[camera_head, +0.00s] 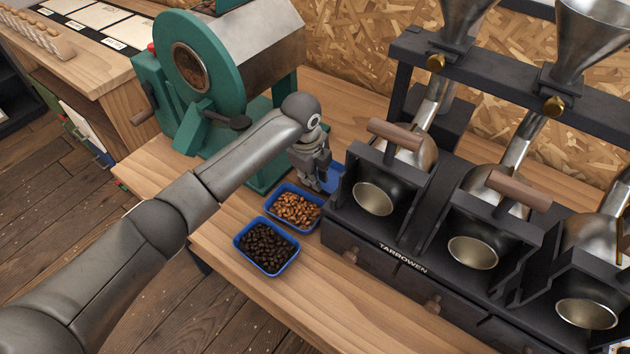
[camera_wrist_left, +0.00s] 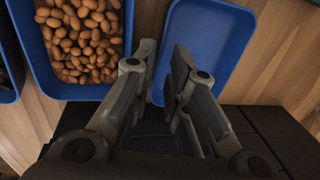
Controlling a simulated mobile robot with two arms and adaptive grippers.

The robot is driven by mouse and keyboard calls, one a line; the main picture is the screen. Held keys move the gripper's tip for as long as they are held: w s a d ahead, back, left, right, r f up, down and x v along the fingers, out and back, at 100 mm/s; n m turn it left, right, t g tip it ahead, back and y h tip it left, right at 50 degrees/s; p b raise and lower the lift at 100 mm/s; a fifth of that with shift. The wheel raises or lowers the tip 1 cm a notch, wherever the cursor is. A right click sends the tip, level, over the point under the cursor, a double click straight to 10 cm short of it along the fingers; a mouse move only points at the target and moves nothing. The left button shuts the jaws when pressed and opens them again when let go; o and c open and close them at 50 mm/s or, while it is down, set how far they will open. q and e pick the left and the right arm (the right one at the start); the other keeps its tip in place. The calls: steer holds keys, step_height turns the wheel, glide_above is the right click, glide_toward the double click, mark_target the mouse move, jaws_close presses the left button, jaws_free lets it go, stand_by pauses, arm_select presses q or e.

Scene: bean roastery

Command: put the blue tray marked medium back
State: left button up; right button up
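Three blue trays stand in a row on the wooden bench. One holds dark beans (camera_head: 266,248), one holds lighter brown beans (camera_head: 297,209), and an empty tray (camera_head: 333,178) sits behind them, partly hidden by my gripper. No marking is readable on any of them. In the left wrist view the brown-bean tray (camera_wrist_left: 84,90) is at left and the empty tray (camera_wrist_left: 215,50) is at centre right. My left gripper (camera_head: 321,184) points down at the empty tray. Its fingers (camera_wrist_left: 165,52) are apart near that tray's left rim; contact cannot be told. My right gripper is out of view.
The black roaster marked TARROWEN (camera_head: 403,257) stands close on the right of the trays. A green drum machine (camera_head: 205,75) stands behind my left arm. A side counter (camera_head: 85,50) with cards is at upper left. The bench front is clear.

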arm_select(q)
step_height(320, 180, up, 9)
steer(key=s+a, duration=0.1)
steer(key=shift+s+b, duration=0.15)
steer(key=shift+b, duration=0.15)
